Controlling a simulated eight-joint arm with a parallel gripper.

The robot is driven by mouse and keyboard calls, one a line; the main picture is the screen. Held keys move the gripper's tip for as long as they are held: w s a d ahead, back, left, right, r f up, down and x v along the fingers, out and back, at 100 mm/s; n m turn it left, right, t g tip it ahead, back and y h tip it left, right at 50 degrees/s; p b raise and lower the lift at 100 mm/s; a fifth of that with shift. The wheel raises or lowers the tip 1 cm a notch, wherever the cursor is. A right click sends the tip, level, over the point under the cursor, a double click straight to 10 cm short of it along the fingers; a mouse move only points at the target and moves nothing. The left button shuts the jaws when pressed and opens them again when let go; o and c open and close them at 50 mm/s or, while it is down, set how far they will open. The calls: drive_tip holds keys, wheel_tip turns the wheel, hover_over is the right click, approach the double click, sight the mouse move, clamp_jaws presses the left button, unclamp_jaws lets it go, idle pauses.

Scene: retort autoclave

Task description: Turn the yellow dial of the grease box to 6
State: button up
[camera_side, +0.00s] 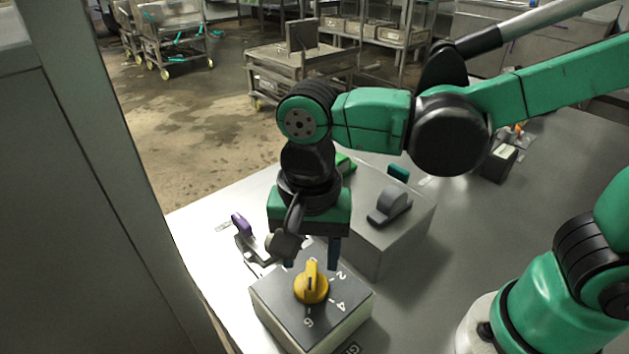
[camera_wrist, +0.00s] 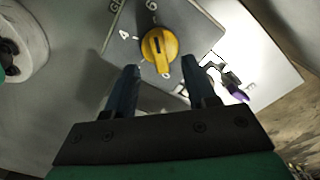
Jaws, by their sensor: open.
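The grease box (camera_side: 272,317) is a grey box with a dark top marked 0, 2, 4 and 6, at the bottom of the side view; it also shows in the wrist view (camera_wrist: 192,22). The yellow dial (camera_side: 311,287) sits on this top. Its raised ridge lies along the line between 0 and 6, and its protruding end appears to face 0. In the wrist view, the dial (camera_wrist: 158,48) lies just beyond the fingertips. My gripper (camera_wrist: 163,75) is open and empty, pointing down, its fingers apart near the 0 side. In the side view, my gripper (camera_side: 311,262) is partly hidden.
A grey box with a grey lever (camera_side: 391,206) stands behind the grease box. A toggle clamp with a purple handle (camera_side: 241,224) is close on the left. A small dark box (camera_side: 498,162) is at the back right. The table right of the grease box is clear.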

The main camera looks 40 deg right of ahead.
drive_tip(key=shift+r, duration=1.15)
drive_tip(key=w+d+n+t, duration=0.1)
drive_tip(key=d+n+t, duration=0.1)
drive_tip(key=d, duration=0.3)
drive_tip(key=w+d+n+t, duration=0.1)
drive_tip(key=d+n+t, duration=0.1)
drive_tip(key=d+n, duration=0.2)
drive_tip(key=w+d+n+t, duration=0.1)
drive_tip(key=d+n+t, duration=0.2)
drive_tip(key=d, duration=0.2)
drive_tip(key=shift+w+d+r, duration=0.1)
drive_tip(key=shift+d+r, duration=0.1)
drive_tip(key=shift+d, duration=0.1)
